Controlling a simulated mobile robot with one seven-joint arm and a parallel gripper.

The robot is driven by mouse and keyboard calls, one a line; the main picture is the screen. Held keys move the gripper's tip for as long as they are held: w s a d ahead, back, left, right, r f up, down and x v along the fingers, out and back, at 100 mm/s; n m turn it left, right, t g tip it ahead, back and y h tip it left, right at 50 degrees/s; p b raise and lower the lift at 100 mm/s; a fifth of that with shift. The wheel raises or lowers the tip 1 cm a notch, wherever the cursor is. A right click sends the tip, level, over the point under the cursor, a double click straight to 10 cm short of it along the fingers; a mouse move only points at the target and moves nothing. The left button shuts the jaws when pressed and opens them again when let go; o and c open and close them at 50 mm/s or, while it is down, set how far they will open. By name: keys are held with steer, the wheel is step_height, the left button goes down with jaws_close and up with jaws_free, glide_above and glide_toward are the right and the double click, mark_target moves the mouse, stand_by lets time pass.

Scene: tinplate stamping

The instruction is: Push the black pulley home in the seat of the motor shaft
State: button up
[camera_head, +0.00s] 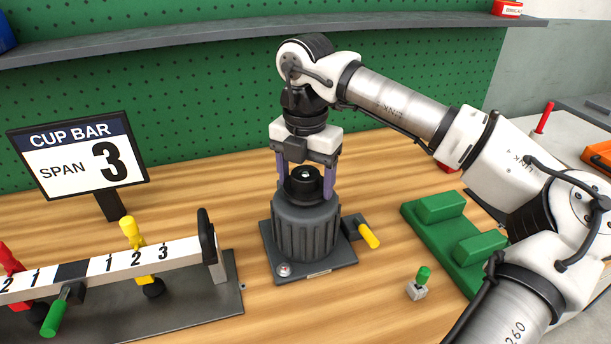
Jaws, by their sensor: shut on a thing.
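The black pulley (303,184) sits upright at the top of the dark grey ribbed motor (306,228), with a light spot at its centre. My gripper (307,188) comes straight down from above, its two purple fingers on either side of the pulley and shut on it. The motor stands on a dark square base plate (340,255) on the wooden bench. The motor shaft and its seat are hidden under the pulley, so I cannot tell how deep the pulley sits.
A yellow-handled lever (367,235) sticks out right of the motor. A green block fixture (445,230) and a small green-topped switch (420,280) are further right. A green pegboard (200,110) is behind.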

steer(key=shift+f, duration=0.25)
steer(key=o, duration=1.5)
step_height(320, 180, up, 14)
steer(key=shift+f+b, duration=0.1)
steer(key=shift+b, duration=0.55)
